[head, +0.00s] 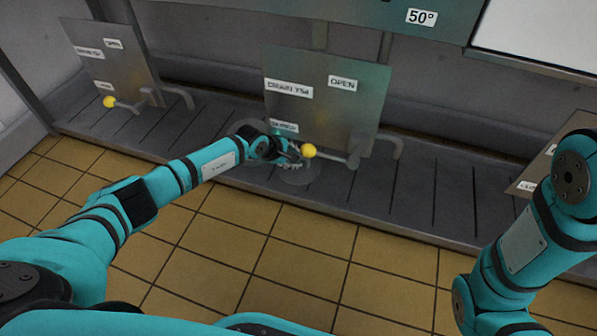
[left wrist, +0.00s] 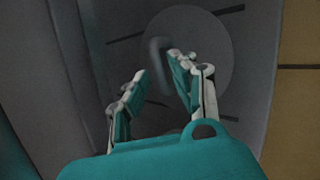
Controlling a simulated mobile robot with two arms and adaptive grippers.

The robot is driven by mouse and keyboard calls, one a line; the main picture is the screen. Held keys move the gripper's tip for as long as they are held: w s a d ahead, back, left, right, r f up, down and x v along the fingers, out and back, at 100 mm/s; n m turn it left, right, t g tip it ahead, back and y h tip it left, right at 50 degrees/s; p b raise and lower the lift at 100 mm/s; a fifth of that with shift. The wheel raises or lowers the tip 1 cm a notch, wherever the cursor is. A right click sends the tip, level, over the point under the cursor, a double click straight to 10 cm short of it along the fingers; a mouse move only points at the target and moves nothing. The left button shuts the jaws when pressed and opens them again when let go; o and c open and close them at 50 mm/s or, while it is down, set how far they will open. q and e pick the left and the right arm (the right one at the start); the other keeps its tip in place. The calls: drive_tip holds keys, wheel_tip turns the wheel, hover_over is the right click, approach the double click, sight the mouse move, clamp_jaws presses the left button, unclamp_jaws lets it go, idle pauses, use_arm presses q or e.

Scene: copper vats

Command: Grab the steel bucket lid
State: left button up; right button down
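The steel bucket lid (left wrist: 210,38) is a flat dark grey disc with a raised handle (left wrist: 157,62) in the left wrist view. In the head view the lid (head: 297,177) lies on the grey slatted ledge, partly hidden by my left gripper (head: 293,160). My left gripper also shows in the left wrist view (left wrist: 157,68). Its two fingers are apart, one on each side of the handle, with a gap on the left side. Contact with the handle cannot be told. My right arm is at the right of the head view, its gripper out of frame.
A lever with a yellow knob (head: 309,151) sticks out beside my left gripper, below a labelled metal panel (head: 325,100). A second panel (head: 112,65) with a yellow-knobbed lever (head: 110,102) stands at the left. The slatted ledge (head: 430,195) is clear to the right, above yellow floor tiles (head: 310,235).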

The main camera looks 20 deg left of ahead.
use_arm(q)
drive_tip(key=shift+b+x, duration=0.45)
drive_tip(key=shift+x, duration=0.5)
clamp_jaws()
drive_tip(key=shift+a+r, duration=0.1)
drive_tip(key=shift+r, duration=0.05)
